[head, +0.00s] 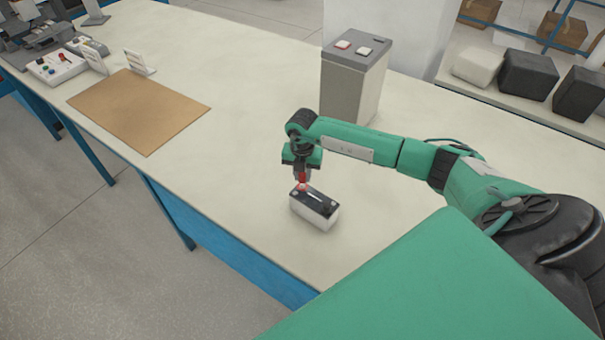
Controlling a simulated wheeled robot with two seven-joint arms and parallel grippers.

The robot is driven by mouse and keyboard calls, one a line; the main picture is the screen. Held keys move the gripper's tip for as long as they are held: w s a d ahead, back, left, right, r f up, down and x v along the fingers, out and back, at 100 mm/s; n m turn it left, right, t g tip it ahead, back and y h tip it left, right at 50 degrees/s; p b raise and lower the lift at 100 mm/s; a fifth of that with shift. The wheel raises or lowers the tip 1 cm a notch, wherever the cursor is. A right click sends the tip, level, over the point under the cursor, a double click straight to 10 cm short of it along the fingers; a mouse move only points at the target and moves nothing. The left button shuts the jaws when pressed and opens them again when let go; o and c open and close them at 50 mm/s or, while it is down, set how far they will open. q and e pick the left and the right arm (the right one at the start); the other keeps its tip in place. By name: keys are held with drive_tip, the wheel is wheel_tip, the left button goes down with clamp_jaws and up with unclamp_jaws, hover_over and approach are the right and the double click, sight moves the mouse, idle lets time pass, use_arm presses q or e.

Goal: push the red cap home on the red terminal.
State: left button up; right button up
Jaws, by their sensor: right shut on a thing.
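A small battery (315,209) with a white body and a dark top stands on the bench near its front edge. The red cap (302,182) is at the battery's far left corner, directly under my right gripper (302,178). My right gripper points down and is shut on the red cap. The red terminal is hidden under the cap and gripper, and I cannot tell how far down the cap sits. My left gripper is not in view.
A grey box (353,85) with a red and a white button stands behind the arm. A brown mat (140,110) lies at the left, with a small control box (57,67) beyond it. The bench (235,125) is clear between mat and battery.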

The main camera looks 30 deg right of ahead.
drive_tip(key=shift+f+b, duration=1.25)
drive_tip(key=shift+f, duration=0.25)
idle(1.5)
drive_tip(key=o, duration=1.5)
drive_tip(key=shift+r, duration=0.2)
drive_tip(key=shift+r+p, duration=2.2)
drive_tip(key=shift+r, duration=1.15)
